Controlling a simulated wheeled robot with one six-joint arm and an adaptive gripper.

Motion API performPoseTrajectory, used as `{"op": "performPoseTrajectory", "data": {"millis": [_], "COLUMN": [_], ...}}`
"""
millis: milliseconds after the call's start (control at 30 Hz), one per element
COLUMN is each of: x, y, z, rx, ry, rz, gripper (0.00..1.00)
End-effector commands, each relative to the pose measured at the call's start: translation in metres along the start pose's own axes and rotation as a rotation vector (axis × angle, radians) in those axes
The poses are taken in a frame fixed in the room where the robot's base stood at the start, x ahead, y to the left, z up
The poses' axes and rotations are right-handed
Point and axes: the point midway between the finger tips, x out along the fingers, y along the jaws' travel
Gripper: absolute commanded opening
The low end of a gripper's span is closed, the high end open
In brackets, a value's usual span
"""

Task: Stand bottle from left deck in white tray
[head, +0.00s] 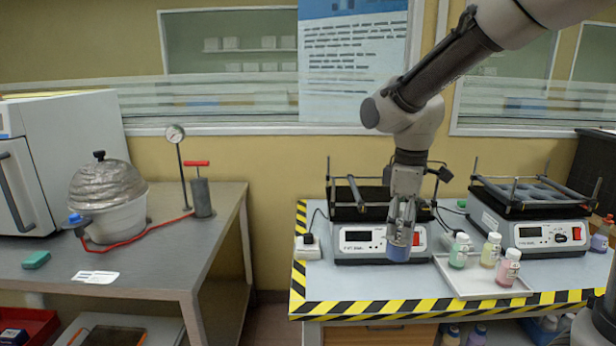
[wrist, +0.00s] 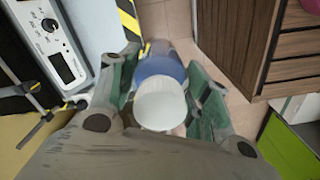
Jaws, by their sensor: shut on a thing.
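My gripper (head: 401,212) is shut on a bottle with blue contents (head: 398,250), held upright above the table in front of the left shaker deck (head: 352,205). In the wrist view the bottle's white cap (wrist: 160,106) sits between my gripper's fingers (wrist: 160,92), with its blue body (wrist: 158,66) beyond. The white tray (head: 456,288) lies on the table to the right of my gripper. Green, pale yellow and pink bottles (head: 459,250) (head: 490,250) (head: 508,268) stand in it. The tray's front left part is bare.
The right shaker (head: 530,215) stands behind the tray, with a blue-toned bottle (head: 600,238) at its right. A white adapter (head: 307,247) sits at the table's left. Striped tape (head: 430,306) marks the front edge. A side bench (head: 190,245) with a pot stands at left.

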Motion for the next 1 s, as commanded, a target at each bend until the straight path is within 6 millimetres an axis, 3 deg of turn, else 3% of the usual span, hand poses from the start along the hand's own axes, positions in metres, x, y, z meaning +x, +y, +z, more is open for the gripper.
{"op": "performPoseTrajectory", "data": {"millis": [167, 267, 367, 500, 600, 733, 867, 1000], "x": [0.013, 0.035, 0.071, 0.129, 0.164, 0.197, 0.211, 0.212], "y": [0.026, 0.053, 0.086, 0.119, 0.13, 0.133, 0.133, 0.135], "z": [-0.021, -0.031, -0.033, -0.018, 0.0, 0.023, 0.036, 0.04], "rx": [0.283, 0.522, 0.767, 0.989, 1.039, 1.078, 1.1, 1.108], "ry": [-0.003, -0.007, -0.009, -0.01, -0.008, -0.006, -0.002, 0.0], "rz": [-0.002, -0.003, -0.004, -0.004, -0.003, -0.002, -0.001, 0.0], "gripper": [0.19, 0.19, 0.19, 0.19, 0.19, 0.19, 0.19, 0.19]}}
